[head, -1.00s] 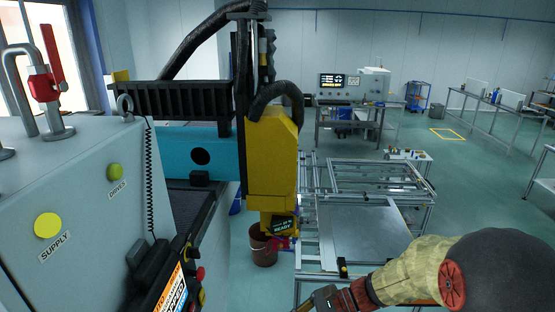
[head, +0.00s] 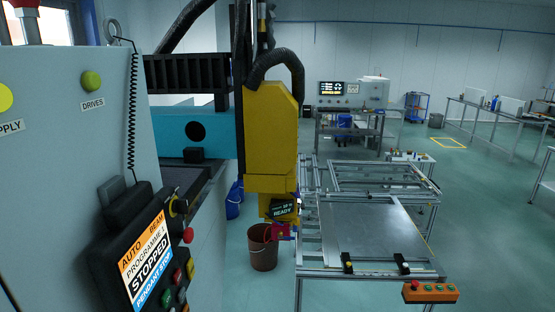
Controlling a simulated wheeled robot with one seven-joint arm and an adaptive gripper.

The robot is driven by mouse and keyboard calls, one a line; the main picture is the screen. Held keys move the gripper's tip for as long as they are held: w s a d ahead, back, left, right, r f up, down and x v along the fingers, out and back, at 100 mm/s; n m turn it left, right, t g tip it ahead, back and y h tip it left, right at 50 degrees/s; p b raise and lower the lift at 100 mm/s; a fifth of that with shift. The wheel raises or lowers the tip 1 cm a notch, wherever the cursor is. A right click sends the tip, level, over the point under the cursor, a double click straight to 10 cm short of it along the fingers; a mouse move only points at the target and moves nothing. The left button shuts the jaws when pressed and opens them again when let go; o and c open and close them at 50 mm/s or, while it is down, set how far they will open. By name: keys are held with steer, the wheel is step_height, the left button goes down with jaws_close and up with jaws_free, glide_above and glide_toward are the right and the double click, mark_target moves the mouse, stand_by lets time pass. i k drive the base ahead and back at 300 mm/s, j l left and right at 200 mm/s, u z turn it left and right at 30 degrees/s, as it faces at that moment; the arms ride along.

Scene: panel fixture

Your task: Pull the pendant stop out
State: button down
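The black pendant (head: 112,262) hangs on the side of the grey cabinet at the lower left, on a coiled black cord (head: 132,120). Its screen (head: 148,262) reads AUTO, BEAM, PROGRAMME STOPPED and a cut-off line starting PENDANT ST. A red button (head: 188,235) stands out at the pendant's right edge, below a yellow-ringed knob (head: 178,205). Several smaller coloured buttons (head: 178,275) sit beside the screen. I cannot tell whether the red button is pressed in or out. My gripper is not in view.
The grey cabinet (head: 60,140) fills the left, with a green DRIVES lamp (head: 92,81). An orange button box (head: 430,291) is at the metal frame's (head: 375,235) front. Open floor lies to the right.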

mark_target(187, 236)
steer(key=k+j+u, duration=0.1)
steer(key=u, duration=1.25)
